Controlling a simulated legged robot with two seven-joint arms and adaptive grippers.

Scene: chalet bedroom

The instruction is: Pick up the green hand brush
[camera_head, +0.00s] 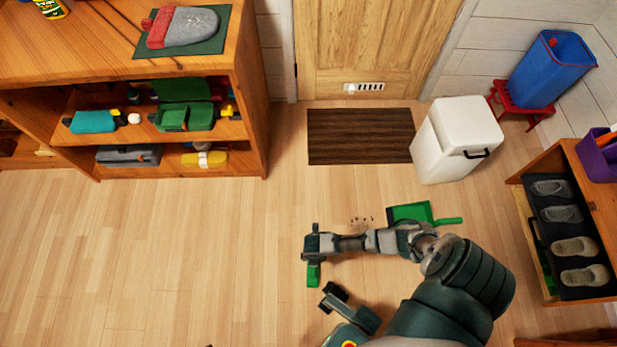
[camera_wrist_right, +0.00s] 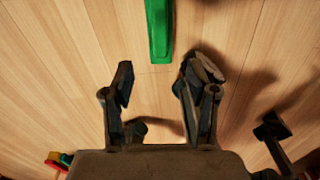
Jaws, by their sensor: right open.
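The green hand brush (camera_head: 313,275) lies on the wooden floor, partly hidden under my right gripper (camera_head: 313,243) in the head view. In the right wrist view, the brush's green end (camera_wrist_right: 160,25) shows at the top, beyond the fingertips and roughly in line with the space between them. My right gripper (camera_wrist_right: 162,78) is open and empty there, with bare floor between its fingers.
A green dustpan (camera_head: 410,212) lies behind my right forearm, with dark crumbs (camera_head: 362,221) nearby. A brown mat (camera_head: 358,136), a white bin (camera_head: 455,138) and a shoe rack (camera_head: 585,210) stand beyond. A wooden shelf (camera_head: 258,105) is at upper left. The left floor is clear.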

